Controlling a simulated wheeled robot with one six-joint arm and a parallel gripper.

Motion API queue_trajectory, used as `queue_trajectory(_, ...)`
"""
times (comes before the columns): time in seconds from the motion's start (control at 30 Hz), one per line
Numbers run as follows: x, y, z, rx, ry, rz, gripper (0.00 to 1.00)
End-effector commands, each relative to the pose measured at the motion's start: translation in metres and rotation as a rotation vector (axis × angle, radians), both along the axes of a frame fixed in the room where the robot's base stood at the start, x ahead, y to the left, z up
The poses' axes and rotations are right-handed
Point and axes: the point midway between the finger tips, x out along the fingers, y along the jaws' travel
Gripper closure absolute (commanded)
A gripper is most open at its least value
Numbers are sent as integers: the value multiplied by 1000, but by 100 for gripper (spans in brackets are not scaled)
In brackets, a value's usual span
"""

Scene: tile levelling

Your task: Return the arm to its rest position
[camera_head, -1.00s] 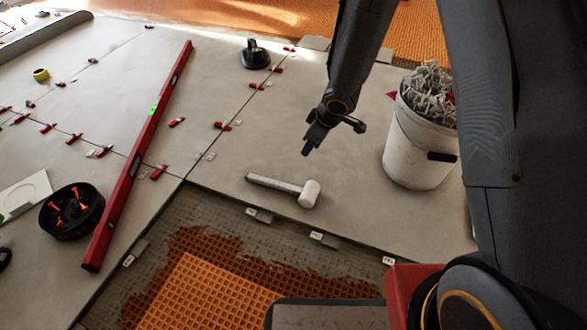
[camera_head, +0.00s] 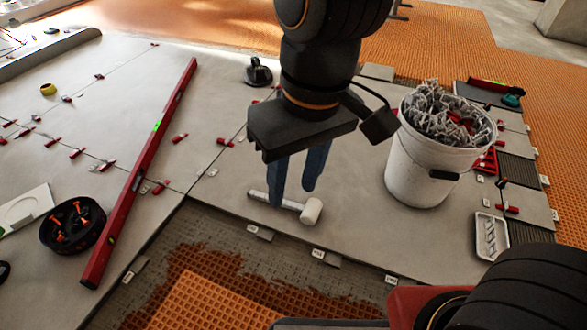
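My gripper (camera_head: 293,198) hangs in the upper middle of the head view, pointing down, its two blue-grey fingers apart with nothing between them that I can see. The fingertips overlap the handle of a white-headed mallet (camera_head: 311,211) in the picture. The mallet lies on the grey tiles, and I cannot tell how far above it the fingers are. The gripper body hides part of the tiles behind it.
A white bucket (camera_head: 418,175) full of grey scraps stands right of my gripper. A long red level (camera_head: 140,175), a black bowl (camera_head: 73,224) and a black suction cup (camera_head: 258,72) are on the tiles. A white tray (camera_head: 491,236) lies at the right. An untiled orange mat (camera_head: 205,292) is in front.

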Motion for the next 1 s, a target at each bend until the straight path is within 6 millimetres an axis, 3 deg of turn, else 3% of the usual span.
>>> queue_trajectory(0.1,-19,1,5,20,30,0,63)
queue_trajectory(0.2,-23,1,6,23,39,1,63)
queue_trajectory(1.0,-22,1,13,28,38,-15,63)
